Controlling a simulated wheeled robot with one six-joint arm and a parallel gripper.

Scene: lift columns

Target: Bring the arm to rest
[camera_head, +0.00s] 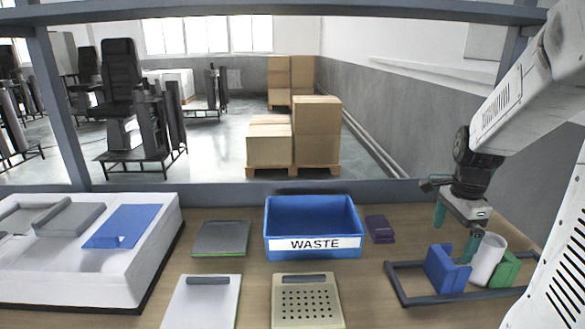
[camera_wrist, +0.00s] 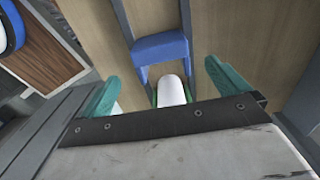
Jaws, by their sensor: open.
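My gripper (camera_head: 458,227) hangs at the right of the head view, with its teal fingers apart and nothing between them. It is above a dark frame on the table that holds a blue block, a white cylinder and a green block. In the wrist view my gripper (camera_wrist: 158,80) is open, with the blue block and the white cylinder below and between the fingers. My white arm (camera_head: 515,95) reaches in from the right edge. Whether a fingertip touches the cylinder cannot be told.
The blue block (camera_head: 446,270), white cylinder (camera_head: 487,260), green block (camera_head: 507,268) and dark frame (camera_head: 396,287) lie close under my gripper. A blue WASTE bin (camera_head: 313,256), a purple block (camera_head: 380,229), a clipboard (camera_head: 203,304) and a white tray (camera_head: 150,262) stand further left.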

